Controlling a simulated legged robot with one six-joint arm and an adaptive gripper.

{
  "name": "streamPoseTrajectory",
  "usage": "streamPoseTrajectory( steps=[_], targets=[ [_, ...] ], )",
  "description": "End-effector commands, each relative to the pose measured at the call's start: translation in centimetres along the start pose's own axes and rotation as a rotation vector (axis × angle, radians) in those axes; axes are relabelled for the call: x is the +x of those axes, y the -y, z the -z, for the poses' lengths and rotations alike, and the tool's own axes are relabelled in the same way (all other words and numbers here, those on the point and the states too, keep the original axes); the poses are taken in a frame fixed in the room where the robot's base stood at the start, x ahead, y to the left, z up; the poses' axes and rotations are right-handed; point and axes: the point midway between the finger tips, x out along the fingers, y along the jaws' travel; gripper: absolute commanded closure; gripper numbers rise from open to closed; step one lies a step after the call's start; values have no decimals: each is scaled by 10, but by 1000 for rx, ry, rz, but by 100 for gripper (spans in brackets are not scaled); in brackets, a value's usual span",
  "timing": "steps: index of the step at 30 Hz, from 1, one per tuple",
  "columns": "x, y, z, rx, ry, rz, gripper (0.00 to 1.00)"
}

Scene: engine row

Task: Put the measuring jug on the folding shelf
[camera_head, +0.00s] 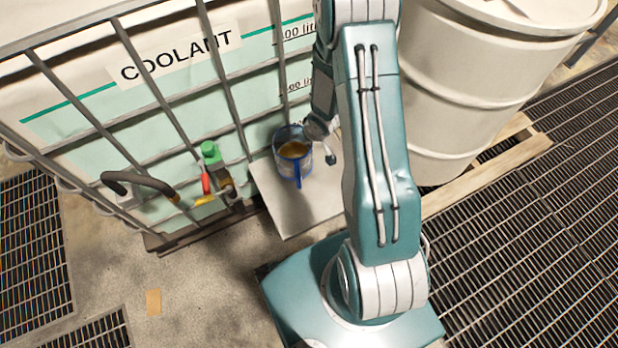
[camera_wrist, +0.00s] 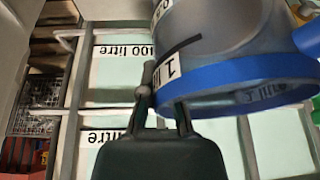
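The measuring jug (camera_head: 291,151) is clear, with blue trim, a blue handle and amber liquid inside. It stands upright over the back left part of the pale folding shelf (camera_head: 312,202); it looks set on it, though its base contact is not clear. My gripper (camera_head: 320,146) is at the jug's right side. In the wrist view the jug (camera_wrist: 218,42) fills the upper right, its blue band close to my gripper (camera_wrist: 162,108). The fingers stand apart there, one overlapping the band and the other to the left of the jug.
The caged coolant tank (camera_head: 150,100) stands behind and left of the shelf. Its valve with red and yellow parts (camera_head: 210,180) and a dark hose (camera_head: 138,181) stick out left of the shelf. A white drum (camera_head: 470,85) on a pallet (camera_head: 490,175) stands right of my arm.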

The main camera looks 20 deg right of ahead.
Motion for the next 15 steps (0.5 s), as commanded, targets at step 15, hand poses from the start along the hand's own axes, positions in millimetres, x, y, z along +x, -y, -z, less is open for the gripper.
streamPoseTrajectory(
  steps=[15],
  targets=[
    [-60,-76,-62,-142,1,68,100]
  ],
)
